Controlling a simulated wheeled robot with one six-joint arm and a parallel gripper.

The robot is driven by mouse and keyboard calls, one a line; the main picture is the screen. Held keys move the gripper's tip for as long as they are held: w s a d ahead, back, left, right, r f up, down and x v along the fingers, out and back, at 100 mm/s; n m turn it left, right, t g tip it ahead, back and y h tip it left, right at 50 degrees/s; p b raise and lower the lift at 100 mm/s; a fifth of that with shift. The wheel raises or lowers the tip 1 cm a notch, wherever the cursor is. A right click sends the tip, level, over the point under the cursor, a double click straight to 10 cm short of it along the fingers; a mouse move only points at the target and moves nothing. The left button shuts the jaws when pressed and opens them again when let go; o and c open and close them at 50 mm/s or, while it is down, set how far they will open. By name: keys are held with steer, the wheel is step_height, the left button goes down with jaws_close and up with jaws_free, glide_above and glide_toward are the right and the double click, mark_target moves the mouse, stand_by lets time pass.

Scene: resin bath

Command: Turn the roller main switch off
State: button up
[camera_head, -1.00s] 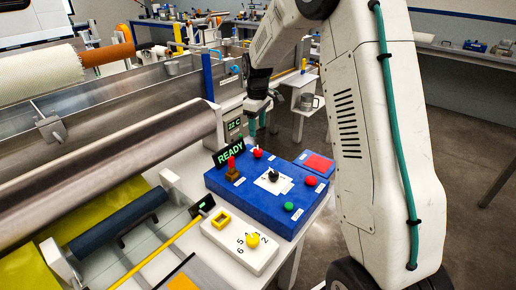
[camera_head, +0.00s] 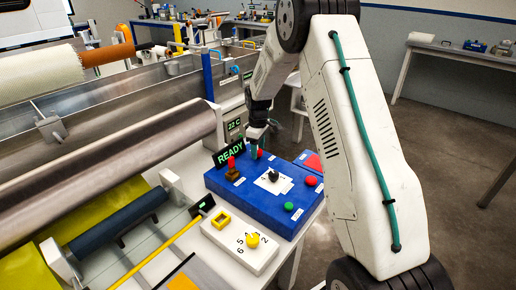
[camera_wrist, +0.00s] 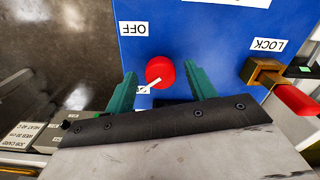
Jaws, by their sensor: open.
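The main switch is a round red knob (camera_wrist: 160,72) with a white pointer, on a blue control panel (camera_wrist: 215,45). In the wrist view an OFF label (camera_wrist: 133,28) lies above it. The pointer slants down-left toward a second label, mostly hidden, near my left finger. My gripper (camera_wrist: 161,71) is open, its teal fingers on either side of the knob with gaps showing. In the head view my gripper (camera_head: 255,150) is at the far edge of the blue panel (camera_head: 225,184) and mostly hides the knob.
A brass and red LOCK fitting (camera_wrist: 264,74) sits right of the knob in the wrist view. The READY display (camera_head: 230,152) stands close left of my gripper in the head view. A black knob (camera_head: 274,175), green button (camera_head: 288,206) and red button (camera_head: 310,181) are nearer.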

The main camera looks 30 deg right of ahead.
steer(key=c, duration=1)
steer(key=shift+o, duration=0.2)
steer(key=m, duration=0.4)
steer(key=shift+m, duration=0.3)
steer(key=m, duration=0.4)
steer(key=shift+r+m, duration=0.1)
steer(key=shift+m, duration=0.2)
steer(key=m, duration=0.4)
steer(key=shift+m, duration=0.3)
steer(key=shift+w+m, duration=0.1)
steer(key=shift+m, duration=1.9)
